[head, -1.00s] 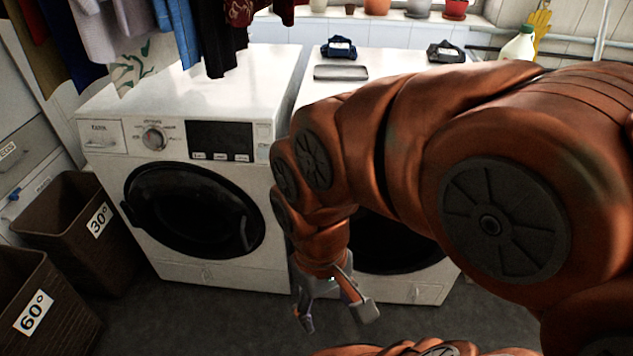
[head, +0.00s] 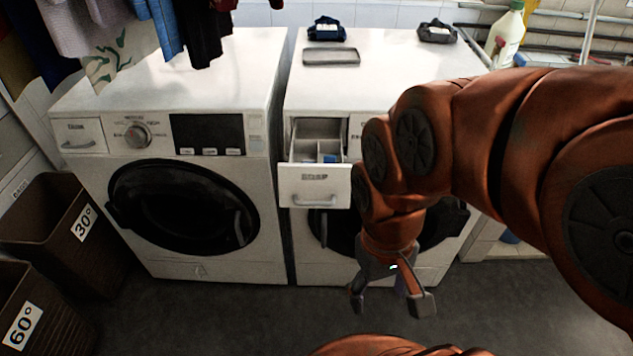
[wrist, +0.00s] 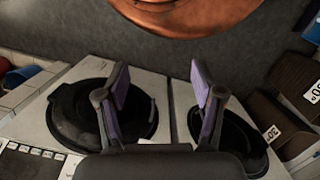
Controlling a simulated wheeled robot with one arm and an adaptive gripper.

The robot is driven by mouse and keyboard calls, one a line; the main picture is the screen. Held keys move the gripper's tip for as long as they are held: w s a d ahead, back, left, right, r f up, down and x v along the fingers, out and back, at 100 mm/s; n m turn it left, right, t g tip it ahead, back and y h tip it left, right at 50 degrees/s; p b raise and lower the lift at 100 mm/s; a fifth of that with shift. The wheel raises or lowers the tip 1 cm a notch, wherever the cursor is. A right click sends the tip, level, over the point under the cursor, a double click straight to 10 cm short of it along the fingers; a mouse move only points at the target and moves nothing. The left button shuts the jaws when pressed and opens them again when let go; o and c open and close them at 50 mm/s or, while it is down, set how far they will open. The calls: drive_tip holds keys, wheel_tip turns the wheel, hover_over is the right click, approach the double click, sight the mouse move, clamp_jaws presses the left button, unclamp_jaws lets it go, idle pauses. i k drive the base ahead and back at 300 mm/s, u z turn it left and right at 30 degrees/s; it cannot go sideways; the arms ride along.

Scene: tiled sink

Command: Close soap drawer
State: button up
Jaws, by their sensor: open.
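The soap drawer (head: 315,186) is pulled out of the upper left front of the right washing machine (head: 400,75). Its white front has a handle low on it, and its open compartments show behind the front. My gripper (head: 391,303) is open and empty, pointing down below and to the right of the drawer, in front of the machine's dark door. In the wrist view my gripper (wrist: 161,90) has its two purple-padded fingers spread with nothing between them. I cannot make out the soap drawer in the wrist view.
The left washing machine (head: 160,75) has its drawer (head: 79,136) shut. Brown baskets (head: 55,225) stand at the left. Clothes (head: 160,25) hang above. A tray and dark blue item (head: 327,30) lie on the right machine. Grey floor in front is clear.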

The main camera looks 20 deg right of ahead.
sight(303, 185)
drive_tip(key=z, duration=1.9)
drive_tip(key=k, duration=1.15)
drive_tip(key=u, duration=2)
